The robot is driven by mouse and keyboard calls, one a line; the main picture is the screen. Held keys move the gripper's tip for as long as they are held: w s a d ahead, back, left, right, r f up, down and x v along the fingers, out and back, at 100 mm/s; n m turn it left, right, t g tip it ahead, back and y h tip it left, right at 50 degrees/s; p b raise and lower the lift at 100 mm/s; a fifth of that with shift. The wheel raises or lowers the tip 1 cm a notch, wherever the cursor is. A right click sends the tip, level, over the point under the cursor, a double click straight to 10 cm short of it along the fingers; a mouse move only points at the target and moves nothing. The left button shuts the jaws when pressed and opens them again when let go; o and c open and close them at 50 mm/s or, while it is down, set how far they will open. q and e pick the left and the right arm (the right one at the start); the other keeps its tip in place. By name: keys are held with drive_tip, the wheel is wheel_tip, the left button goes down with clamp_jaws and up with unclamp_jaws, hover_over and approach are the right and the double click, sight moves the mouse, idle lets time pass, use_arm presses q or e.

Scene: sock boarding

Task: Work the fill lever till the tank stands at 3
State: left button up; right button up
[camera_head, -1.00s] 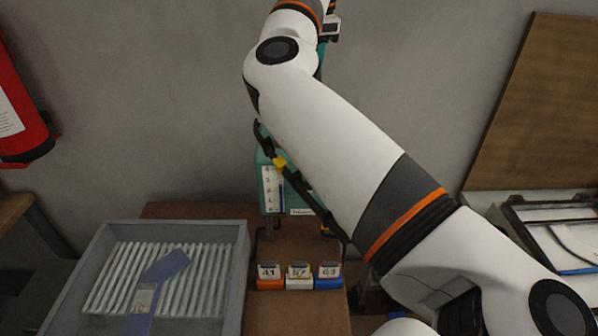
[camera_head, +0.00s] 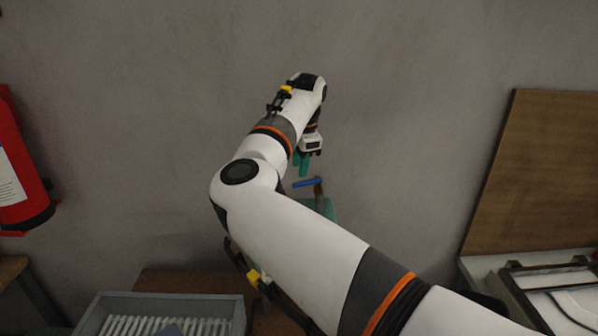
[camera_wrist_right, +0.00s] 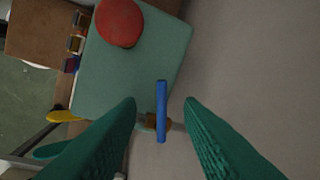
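My right gripper (camera_head: 303,167) is above the teal tank unit (camera_head: 321,208), pointing down. In the right wrist view its green fingers (camera_wrist_right: 160,103) are open and apart, with nothing held. A blue bar (camera_wrist_right: 161,119), which looks like the fill lever's handle, shows in the gap between the fingertips; contact cannot be told. In the head view the blue bar (camera_head: 308,183) is just below the fingers. The teal box top (camera_wrist_right: 140,65) carries a round red part (camera_wrist_right: 119,22). The tank's scale is hidden behind my right arm. My left gripper is not in view.
A grey tray (camera_head: 215,303) with white ribs stands at lower left. A red fire extinguisher (camera_head: 18,165) hangs at the left. A brown board (camera_head: 535,175) leans at the right. Small number holders (camera_wrist_right: 75,45) show in the right wrist view. The wall behind is bare.

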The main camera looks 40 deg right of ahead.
sight(299, 184)
drive_tip(key=f, duration=0.1)
drive_tip(key=f+p, duration=0.1)
drive_tip(key=w+f, duration=0.1)
drive_tip(key=f, duration=0.1)
drive_tip(key=shift+d, duration=0.35)
drive_tip(key=shift+f+p, duration=0.3)
drive_tip(key=shift+f, duration=0.25)
drive_tip(key=shift+a, duration=0.1)
clamp_jaws()
